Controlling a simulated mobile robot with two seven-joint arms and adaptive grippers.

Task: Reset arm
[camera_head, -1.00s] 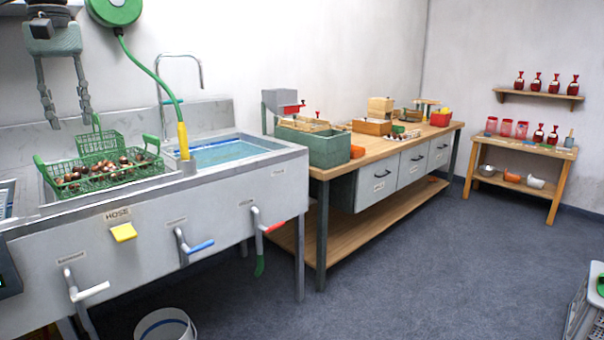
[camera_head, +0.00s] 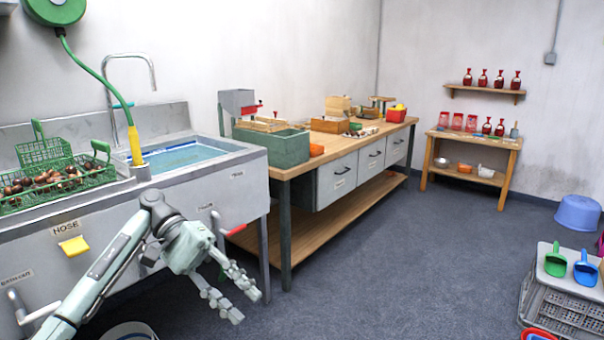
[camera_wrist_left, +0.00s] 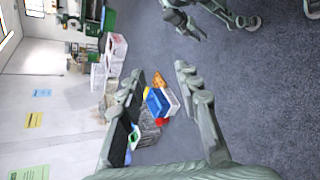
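My left gripper (camera_head: 238,292) is open and empty in the head view, in front of the sink unit with its fingers spread to the lower right. Its open fingers also show in the left wrist view (camera_wrist_left: 160,78), with floor and crates far beyond them. Another grey-green arm part of mine (camera_wrist_left: 215,12) shows at the top of the left wrist view; whether its gripper is open cannot be told. A green wire basket (camera_head: 52,178) of chestnuts sits at the left of the sink.
The steel sink (camera_head: 190,155) and the wooden workbench (camera_head: 300,165) stand along the wall. A small wooden table (camera_head: 465,142) is at the back. A grey crate (camera_head: 560,300) with scoops is at lower right. The middle floor (camera_head: 400,265) is clear.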

